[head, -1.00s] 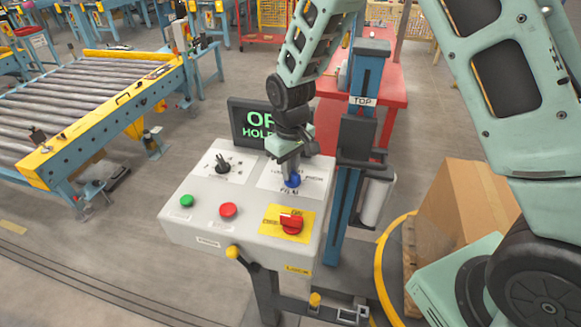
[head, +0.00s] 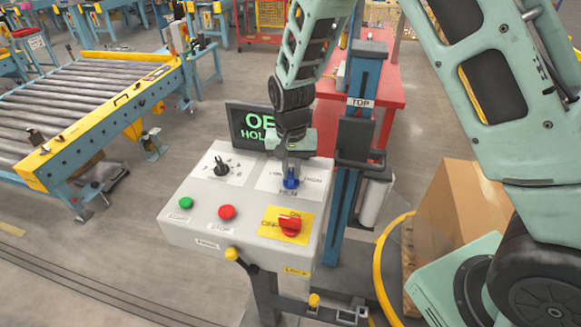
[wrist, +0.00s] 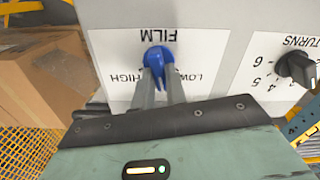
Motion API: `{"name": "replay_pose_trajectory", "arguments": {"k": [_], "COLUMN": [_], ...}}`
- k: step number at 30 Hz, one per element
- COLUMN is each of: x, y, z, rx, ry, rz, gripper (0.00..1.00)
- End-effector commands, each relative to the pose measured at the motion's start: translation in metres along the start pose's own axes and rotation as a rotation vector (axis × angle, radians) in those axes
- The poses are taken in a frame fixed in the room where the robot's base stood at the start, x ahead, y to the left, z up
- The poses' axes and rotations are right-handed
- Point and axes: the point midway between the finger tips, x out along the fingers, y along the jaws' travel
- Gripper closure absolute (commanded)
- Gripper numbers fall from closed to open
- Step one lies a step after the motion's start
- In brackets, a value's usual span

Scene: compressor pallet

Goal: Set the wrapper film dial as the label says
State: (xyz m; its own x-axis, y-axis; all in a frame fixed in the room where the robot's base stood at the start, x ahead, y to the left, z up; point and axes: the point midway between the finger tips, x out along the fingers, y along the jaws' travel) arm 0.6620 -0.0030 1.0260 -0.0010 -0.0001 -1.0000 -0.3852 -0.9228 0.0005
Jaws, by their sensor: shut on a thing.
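The blue film dial (head: 291,181) sits on a white label on the top right of the grey control box. In the wrist view, the dial (wrist: 157,58) lies between my two fingers, and its blue grip points down the picture, away from the upside-down word FILM. HIGH is on the left and LOW on the right there. My gripper (wrist: 160,85) is shut on the dial's grip, coming from above; it also shows in the head view (head: 291,168). The fingers partly hide the HIGH and LOW words.
A black turns knob (head: 221,167), green button (head: 186,203), red button (head: 227,212) and red switch (head: 289,223) on yellow share the box (head: 250,246). A dark screen (head: 243,125) with green text stands behind. A blue mast (head: 363,85) and cardboard box (head: 458,210) are to the right.

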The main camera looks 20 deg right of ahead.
Motion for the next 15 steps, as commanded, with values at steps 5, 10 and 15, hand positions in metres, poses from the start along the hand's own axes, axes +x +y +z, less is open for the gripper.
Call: {"name": "replay_pose_trajectory", "arguments": {"k": [5, 10, 15], "x": [-0.0019, -0.0017, -0.0014], "y": [0.0006, 0.001, 0.0011], "z": [-0.0009, -0.0009, -0.0009], "rx": [0.112, 0.183, 0.222], "ry": [0.003, 0.003, 0.003], "rz": [-0.001, -0.002, -0.002], "gripper": [1.0, 1.0, 1.0]}}
